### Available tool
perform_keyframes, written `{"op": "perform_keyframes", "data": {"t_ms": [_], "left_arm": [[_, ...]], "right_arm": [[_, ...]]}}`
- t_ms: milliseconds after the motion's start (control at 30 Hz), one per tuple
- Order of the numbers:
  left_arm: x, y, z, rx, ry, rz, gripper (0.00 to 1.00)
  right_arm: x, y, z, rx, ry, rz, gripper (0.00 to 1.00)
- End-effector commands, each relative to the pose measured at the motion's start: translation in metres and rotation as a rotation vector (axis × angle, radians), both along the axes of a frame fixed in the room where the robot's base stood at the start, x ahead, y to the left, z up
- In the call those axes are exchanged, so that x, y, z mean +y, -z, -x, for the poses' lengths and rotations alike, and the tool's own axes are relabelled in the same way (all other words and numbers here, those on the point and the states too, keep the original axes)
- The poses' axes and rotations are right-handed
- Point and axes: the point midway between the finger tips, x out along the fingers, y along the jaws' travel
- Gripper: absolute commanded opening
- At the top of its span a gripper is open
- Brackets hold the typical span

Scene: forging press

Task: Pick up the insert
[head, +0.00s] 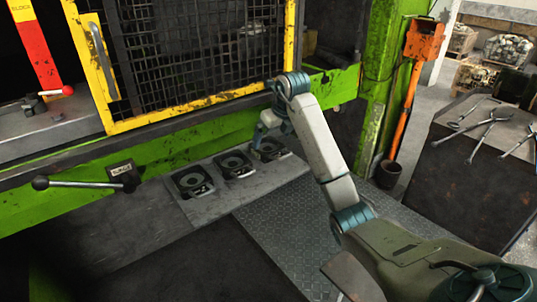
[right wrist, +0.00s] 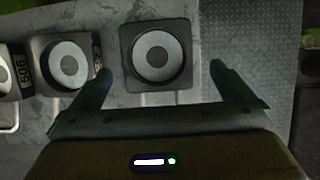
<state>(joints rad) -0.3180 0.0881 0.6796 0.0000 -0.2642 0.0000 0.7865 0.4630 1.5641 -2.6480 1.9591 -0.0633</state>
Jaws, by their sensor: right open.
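Three square dark inserts with round grey centres lie in a row on a grey metal plate (head: 215,205) below the press. They are the left insert (head: 193,181), the middle insert (head: 234,165) and the right insert (head: 270,149). My right gripper (head: 264,136) is over the right insert and partly covers it in the head view. In the right wrist view the open, empty fingers of the right gripper (right wrist: 161,72) stand either side of the near edge of one insert (right wrist: 157,54), apart from it. A neighbouring insert (right wrist: 68,62) lies left of the left finger. My left gripper is not in view.
The press's yellow-framed mesh guard (head: 190,50) and green beam (head: 200,130) stand close behind the inserts. A lever with black knobs (head: 85,184) sticks out at left. A bench with tongs (head: 485,130) stands at right. Checkered floor plate (head: 300,225) lies clear in front.

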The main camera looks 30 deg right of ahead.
Motion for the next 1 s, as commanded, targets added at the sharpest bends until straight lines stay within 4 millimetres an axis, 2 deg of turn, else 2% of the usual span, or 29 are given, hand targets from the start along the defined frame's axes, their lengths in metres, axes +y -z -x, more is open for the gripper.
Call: {"op": "perform_keyframes", "data": {"t_ms": [100, 200, 367, 600, 1000], "left_arm": [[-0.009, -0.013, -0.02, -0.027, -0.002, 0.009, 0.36], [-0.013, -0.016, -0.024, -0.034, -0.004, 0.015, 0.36], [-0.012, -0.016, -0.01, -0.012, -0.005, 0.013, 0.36], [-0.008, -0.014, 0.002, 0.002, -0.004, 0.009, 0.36], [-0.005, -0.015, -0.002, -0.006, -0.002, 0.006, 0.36]], "right_arm": [[0.003, 0.014, -0.003, 0.005, -0.002, -0.002, 1.0], [0.003, 0.029, -0.008, 0.003, 0.0, -0.002, 1.0], [0.004, 0.043, -0.013, 0.002, -0.001, -0.002, 1.0], [0.003, 0.044, -0.014, 0.0, 0.0, -0.001, 0.98], [0.003, 0.044, -0.014, 0.0, 0.0, -0.001, 0.2]]}}
